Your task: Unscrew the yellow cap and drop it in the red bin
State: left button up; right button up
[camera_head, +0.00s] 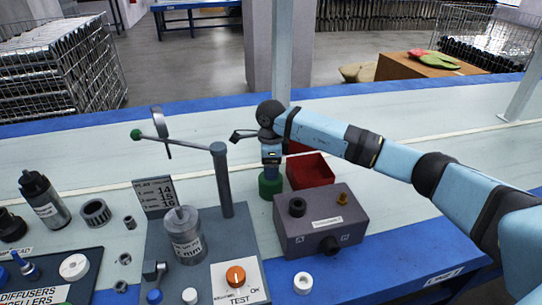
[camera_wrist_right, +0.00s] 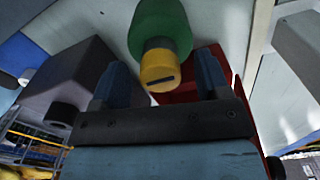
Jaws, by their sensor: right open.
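The yellow cap (camera_wrist_right: 160,72) shows in the right wrist view on the end of a green cylinder (camera_wrist_right: 160,28). In the head view the green cylinder (camera_head: 270,187) stands on the table, and my gripper hides the cap. My right gripper (camera_head: 271,171) points down just above the cylinder. In the wrist view its two fingers (camera_wrist_right: 162,75) are apart, one on each side of the cap, with gaps between. The red bin (camera_head: 310,171) is right beside the cylinder; part of it also shows in the wrist view (camera_wrist_right: 225,62). My left gripper is out of view.
A grey box (camera_head: 319,222) with knobs stands in front of the bin. A grey test stand (camera_head: 222,180) with a metal cylinder (camera_head: 184,235) is to the left. A white ring (camera_head: 302,282) lies near the front edge. The table behind the gripper is mostly clear.

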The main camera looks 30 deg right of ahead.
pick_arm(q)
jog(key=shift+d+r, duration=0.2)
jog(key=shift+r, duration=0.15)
pick_arm(e)
jog(key=shift+f, duration=0.45)
jog(key=c, duration=1.1)
jog(key=shift+n+b, duration=0.3)
jog(key=shift+n, duration=0.5)
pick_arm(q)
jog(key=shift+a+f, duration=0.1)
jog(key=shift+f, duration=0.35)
pick_arm(e)
jog(key=shift+n, duration=1)
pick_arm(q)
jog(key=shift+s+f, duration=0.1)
pick_arm(e)
jog(key=shift+n+b, duration=0.35)
jog(key=shift+n, duration=0.35)
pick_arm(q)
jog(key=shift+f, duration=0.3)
pick_arm(e)
jog(key=shift+n, duration=1)
